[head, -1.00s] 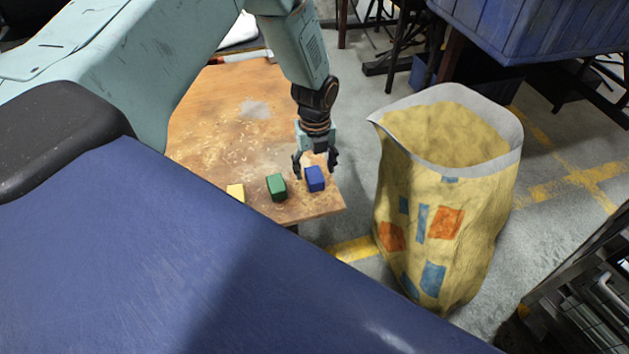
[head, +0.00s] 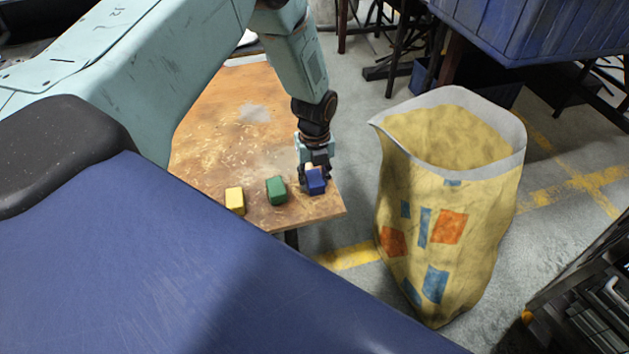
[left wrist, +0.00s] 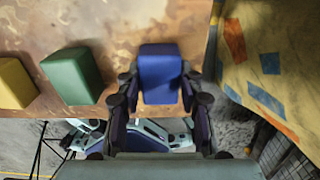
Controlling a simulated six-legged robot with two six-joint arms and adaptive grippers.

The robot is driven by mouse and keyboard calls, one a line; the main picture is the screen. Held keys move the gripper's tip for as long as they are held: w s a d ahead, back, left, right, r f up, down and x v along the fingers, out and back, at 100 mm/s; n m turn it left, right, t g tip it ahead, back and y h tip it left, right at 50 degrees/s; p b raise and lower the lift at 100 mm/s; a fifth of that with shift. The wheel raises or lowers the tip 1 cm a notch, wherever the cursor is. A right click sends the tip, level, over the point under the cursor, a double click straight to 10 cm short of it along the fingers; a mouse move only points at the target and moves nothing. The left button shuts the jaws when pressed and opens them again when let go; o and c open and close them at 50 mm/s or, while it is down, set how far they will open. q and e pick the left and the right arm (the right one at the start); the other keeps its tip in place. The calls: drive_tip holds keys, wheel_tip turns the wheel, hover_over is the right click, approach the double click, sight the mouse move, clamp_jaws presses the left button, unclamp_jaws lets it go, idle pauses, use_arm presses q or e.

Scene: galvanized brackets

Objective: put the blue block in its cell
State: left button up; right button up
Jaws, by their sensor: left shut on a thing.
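The blue block (head: 316,182) is at the right end of a row of blocks near the front right corner of the wooden table (head: 225,125). My left gripper (head: 315,177) is shut on it, coming down from above and behind. In the left wrist view the blue block (left wrist: 160,72) sits between the two fingers of the left gripper (left wrist: 158,95). It is at or very near the table top; I cannot tell if it touches. No cell can be made out in these views. My right gripper is not in view.
A green block (head: 276,190) and a yellow block (head: 235,200) stand to the left of the blue one. A large yellow sack (head: 450,210) stands on the floor right of the table. A blue surface (head: 190,270) fills the lower left foreground.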

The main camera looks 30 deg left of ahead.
use_arm(q)
clamp_jaws()
drive_tip(key=shift+r, duration=0.1)
